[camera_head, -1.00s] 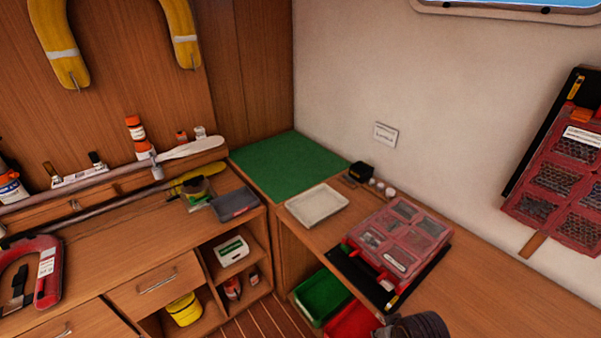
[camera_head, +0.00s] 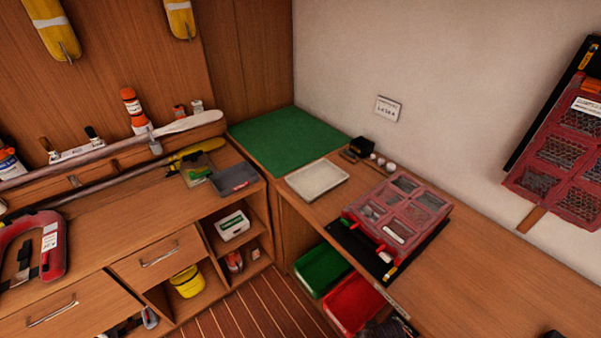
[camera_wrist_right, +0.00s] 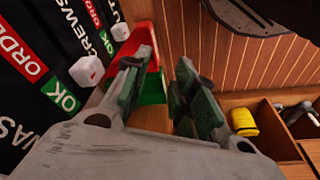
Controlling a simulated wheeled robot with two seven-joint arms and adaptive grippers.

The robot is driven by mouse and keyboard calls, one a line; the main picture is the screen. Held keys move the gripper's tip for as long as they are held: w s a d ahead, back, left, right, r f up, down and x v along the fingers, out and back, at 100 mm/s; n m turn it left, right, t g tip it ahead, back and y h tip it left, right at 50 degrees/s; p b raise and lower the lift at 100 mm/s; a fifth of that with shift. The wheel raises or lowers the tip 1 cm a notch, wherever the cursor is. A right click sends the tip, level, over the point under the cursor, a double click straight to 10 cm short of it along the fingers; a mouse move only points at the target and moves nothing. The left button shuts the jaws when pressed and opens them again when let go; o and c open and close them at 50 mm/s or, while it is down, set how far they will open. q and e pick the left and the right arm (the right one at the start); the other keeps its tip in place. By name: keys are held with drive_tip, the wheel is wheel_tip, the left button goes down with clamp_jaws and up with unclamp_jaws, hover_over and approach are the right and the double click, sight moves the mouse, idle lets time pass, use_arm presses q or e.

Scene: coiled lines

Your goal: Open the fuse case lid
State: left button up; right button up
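A red case (camera_head: 397,213) with clear compartment windows lies flat and shut on the right bench, with red latches on its front edge. No readable label confirms it as the fuse case. My left gripper is not in view.
A black mat (camera_head: 352,241) lies under the red case. Green (camera_head: 322,270) and red (camera_head: 352,302) bins stand below the bench edge. A white tray (camera_head: 317,180) sits left of the case. The bench right of the case is clear. Another red case (camera_head: 568,160) hangs on the wall.

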drive_tip(key=s+d+f+b, duration=0.1)
drive_tip(key=s+f, duration=0.4)
drive_tip(key=f, duration=0.4)
drive_tip(key=s+f, duration=0.5)
drive_tip(key=f, duration=0.3)
drive_tip(key=s+d+f+g+b, duration=0.1)
drive_tip(key=s+d+f, duration=0.2)
drive_tip(key=s+f, duration=0.7)
drive_tip(key=s, duration=0.4)
drive_tip(key=shift+s+d+f+g, duration=0.15)
drive_tip(key=shift+s+f+g, duration=0.1)
drive_tip(key=shift+f+g, duration=0.05)
